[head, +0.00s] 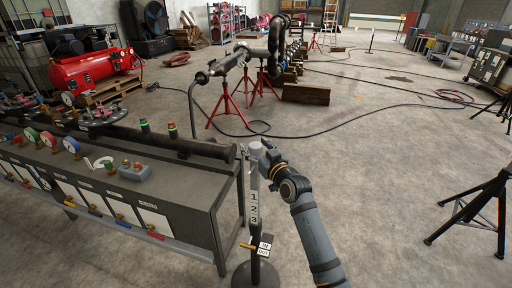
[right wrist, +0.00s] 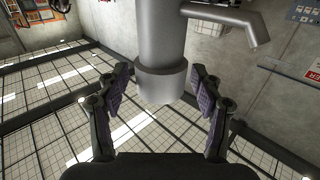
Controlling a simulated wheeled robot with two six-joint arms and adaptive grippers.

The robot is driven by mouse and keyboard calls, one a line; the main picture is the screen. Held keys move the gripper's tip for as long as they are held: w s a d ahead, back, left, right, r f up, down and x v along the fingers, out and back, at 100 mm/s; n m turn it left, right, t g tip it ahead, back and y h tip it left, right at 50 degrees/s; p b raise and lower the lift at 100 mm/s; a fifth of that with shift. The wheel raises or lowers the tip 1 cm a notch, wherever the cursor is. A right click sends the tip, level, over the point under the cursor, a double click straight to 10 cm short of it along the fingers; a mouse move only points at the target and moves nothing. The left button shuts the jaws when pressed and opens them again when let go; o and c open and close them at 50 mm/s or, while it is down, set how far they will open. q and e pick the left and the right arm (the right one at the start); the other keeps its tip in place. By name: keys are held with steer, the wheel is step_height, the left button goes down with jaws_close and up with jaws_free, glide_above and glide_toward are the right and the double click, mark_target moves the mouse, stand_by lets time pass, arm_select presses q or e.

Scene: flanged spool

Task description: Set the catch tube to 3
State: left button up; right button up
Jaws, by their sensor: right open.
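The catch tube stand has a grey post (head: 254,212) marked 1, 2, 3 from top to bottom, rising from a dark round base. A light grey cylinder tops the post (head: 257,147). In the right wrist view a grey tube (right wrist: 160,40) has a wider collar (right wrist: 160,79) and a bent side spout (right wrist: 252,25). My right gripper (head: 260,156) is at the post's top. In the right wrist view its open fingers (right wrist: 162,92) stand on either side of the collar, with gaps visible. I cannot tell the tube's setting. My left gripper is not in view.
A small yellow lever (head: 247,246) and an IN/OUT label (head: 265,245) sit low on the post. A grey bench (head: 180,195) with gauges and valves stands close on the left. A black tripod (head: 480,205) stands at right. Open concrete floor lies between.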

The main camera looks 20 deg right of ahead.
steer(key=s+d, duration=0.2)
steer(key=s, duration=1)
steer(key=shift+d, duration=0.15)
steer(key=shift+w, duration=0.1)
steer(key=s+d+f+m+g+h, duration=0.1)
steer(key=d+f+g+h, duration=0.2)
steer(key=f, duration=1.3)
steer(key=s+d+f+m+g+h, duration=0.1)
steer(key=s+d+f+g, duration=0.3)
steer(key=f, duration=1.2)
steer(key=s+d+f+g, duration=0.1)
steer(key=s+f+g, duration=0.1)
steer(key=s+f, duration=0.5)
steer(key=s+d+f+g, duration=0.1)
steer(key=s+f, duration=0.2)
steer(key=f, duration=0.8)
steer(key=s+a+f+g, duration=0.1)
steer(key=s+f, duration=0.4)
steer(key=s, duration=0.5)
steer(key=s+a+f+g, duration=0.1)
steer(key=s+f+g, duration=0.2)
steer(key=s, duration=0.7)
steer(key=s+a+f+g, duration=0.1)
steer(key=s+f+g, duration=0.1)
steer(key=s+f, duration=0.5)
steer(key=s, duration=0.3)
steer(key=shift+s+f, duration=0.3)
steer(key=shift+f, duration=0.1)
